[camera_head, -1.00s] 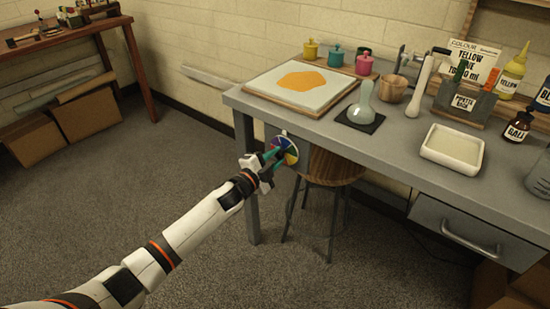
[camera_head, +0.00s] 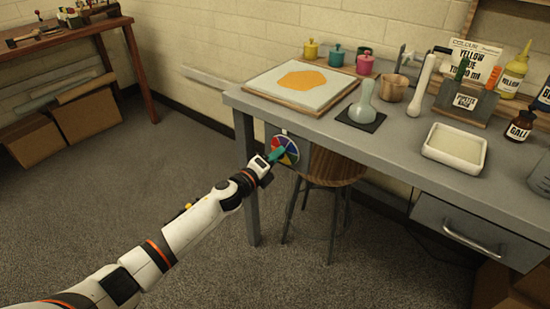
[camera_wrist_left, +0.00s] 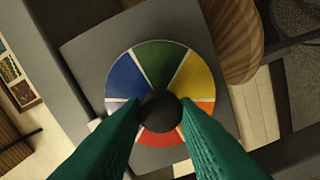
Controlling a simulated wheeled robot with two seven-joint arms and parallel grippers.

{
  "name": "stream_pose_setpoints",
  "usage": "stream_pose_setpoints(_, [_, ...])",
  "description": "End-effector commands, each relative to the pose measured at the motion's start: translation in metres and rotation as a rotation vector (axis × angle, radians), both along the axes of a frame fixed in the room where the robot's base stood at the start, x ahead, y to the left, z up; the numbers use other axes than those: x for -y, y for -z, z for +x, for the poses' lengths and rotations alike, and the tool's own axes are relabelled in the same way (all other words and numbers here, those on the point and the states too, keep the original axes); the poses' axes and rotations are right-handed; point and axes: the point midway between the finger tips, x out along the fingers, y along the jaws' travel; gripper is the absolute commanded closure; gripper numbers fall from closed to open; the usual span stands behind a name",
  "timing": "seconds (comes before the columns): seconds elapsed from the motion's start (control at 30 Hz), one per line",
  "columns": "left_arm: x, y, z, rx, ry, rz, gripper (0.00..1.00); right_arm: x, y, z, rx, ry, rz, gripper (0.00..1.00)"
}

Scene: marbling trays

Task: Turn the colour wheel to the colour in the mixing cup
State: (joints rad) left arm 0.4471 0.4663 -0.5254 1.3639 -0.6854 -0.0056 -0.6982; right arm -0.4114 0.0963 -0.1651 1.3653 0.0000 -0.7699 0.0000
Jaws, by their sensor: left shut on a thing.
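The colour wheel (camera_head: 287,144) is upright on a grey plate at the desk's left end, with red, yellow, blue and green sectors. In the left wrist view the wheel (camera_wrist_left: 152,64) has green at the picture's top, blue left, yellow right and red at the bottom. My left gripper (camera_head: 277,154), with green fingers, is at the wheel's middle. The left wrist view shows it shut on the black centre knob (camera_wrist_left: 160,102). A copper-coloured cup (camera_head: 393,90), perhaps the mixing cup, stands on the desk; its contents cannot be made out. My right gripper is not in view.
A tray (camera_head: 259,91) with an orange patch lies above the wheel on the desk (camera_head: 330,124). A card (camera_head: 474,57) reading "YELLOW" stands at the back. A stool (camera_head: 335,167) is close to the wheel's right.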

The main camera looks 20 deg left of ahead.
Motion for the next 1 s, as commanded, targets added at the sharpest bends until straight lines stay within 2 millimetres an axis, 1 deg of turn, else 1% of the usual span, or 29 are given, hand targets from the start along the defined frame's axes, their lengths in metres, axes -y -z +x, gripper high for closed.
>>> stream_pose_setpoints(0.03, [-0.0001, 0.0029, -0.0007, 0.004, 0.000, 0.024, 0.96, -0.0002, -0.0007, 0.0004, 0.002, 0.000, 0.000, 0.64])
stream_pose_setpoints(0.3, [0.0000, 0.0022, -0.0007, 0.033, 0.001, 0.101, 0.96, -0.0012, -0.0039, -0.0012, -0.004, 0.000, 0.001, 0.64])
stream_pose_setpoints(0.8, [0.0000, 0.0017, -0.0007, 0.039, 0.001, 0.119, 0.96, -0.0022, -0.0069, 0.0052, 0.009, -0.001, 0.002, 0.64])
stream_pose_setpoints(0.83, [0.0000, 0.0017, -0.0007, 0.039, 0.001, 0.119, 0.71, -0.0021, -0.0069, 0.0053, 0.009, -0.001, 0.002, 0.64])
stream_pose_setpoints(0.93, [-0.0001, 0.0015, -0.0006, 0.039, 0.001, 0.118, 0.55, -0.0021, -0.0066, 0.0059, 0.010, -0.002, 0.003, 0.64])
stream_pose_setpoints(0.97, [-0.0001, 0.0012, -0.0005, 0.040, 0.000, 0.117, 0.52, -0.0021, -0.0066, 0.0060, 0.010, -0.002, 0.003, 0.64])
stream_pose_setpoints(1.0, [-0.0001, 0.0010, -0.0005, 0.040, 0.000, 0.117, 0.52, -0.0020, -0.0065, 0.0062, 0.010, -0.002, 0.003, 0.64])
